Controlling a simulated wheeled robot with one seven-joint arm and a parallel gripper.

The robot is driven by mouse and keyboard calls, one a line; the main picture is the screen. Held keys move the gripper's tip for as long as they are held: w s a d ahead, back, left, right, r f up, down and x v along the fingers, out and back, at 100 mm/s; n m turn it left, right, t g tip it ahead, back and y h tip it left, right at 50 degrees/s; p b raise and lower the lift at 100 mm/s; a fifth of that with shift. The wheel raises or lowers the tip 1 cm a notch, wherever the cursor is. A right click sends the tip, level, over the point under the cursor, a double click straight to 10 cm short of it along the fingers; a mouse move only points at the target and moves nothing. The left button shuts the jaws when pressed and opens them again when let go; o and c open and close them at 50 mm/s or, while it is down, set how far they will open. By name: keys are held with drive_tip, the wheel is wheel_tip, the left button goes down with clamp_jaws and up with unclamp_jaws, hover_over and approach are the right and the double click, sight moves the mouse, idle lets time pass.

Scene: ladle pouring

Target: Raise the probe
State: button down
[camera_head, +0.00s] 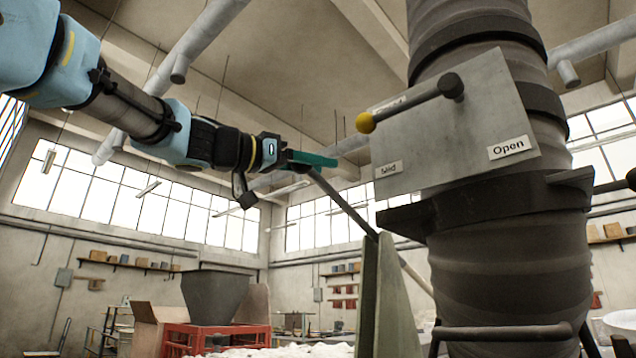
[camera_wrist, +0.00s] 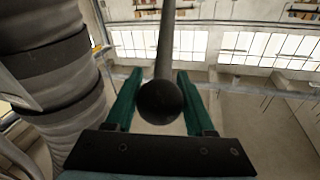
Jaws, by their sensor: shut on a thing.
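My gripper (camera_head: 312,159) has green fingers and is up in the air left of the large duct. In the wrist view my gripper (camera_wrist: 158,95) has a finger on each side of a dark ball-ended rod and is shut on it near the ball. The rod (camera_head: 342,206) slopes down to the right from my fingers to a grey-green upright stand (camera_head: 388,300). A paler length of rod continues down beyond the stand. The dark ball (camera_wrist: 160,102) shows only in the wrist view. I cannot tell whether this rod is the probe itself or its lever; its lower end is hidden.
A thick ribbed duct (camera_head: 512,260) stands close on the right, with a plate (camera_head: 455,130) labelled "Mid" and "Open" and a yellow-knobbed lever (camera_head: 410,108). A red crate (camera_head: 215,338) and a dark tapered container (camera_head: 215,296) stand lower left. Open air lies below my arm.

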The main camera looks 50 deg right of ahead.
wheel_tip(320, 180, down, 7)
drive_tip(key=a+h+b, duration=0.2)
drive_tip(key=b, duration=1.8)
drive_tip(key=shift+w+a+f+m+g, duration=0.15)
drive_tip(key=shift+w+a+m+g, duration=0.15)
drive_tip(key=shift+g, duration=0.1)
drive_tip(key=shift+c, duration=1.4)
unclamp_jaws()
drive_tip(key=shift+a, duration=0.1)
drive_tip(key=b+v, duration=0.5)
drive_tip(key=v, duration=0.5)
drive_tip(key=shift+a+f, duration=0.2)
drive_tip(key=shift+a, duration=0.1)
drive_tip(key=shift+w, duration=0.1)
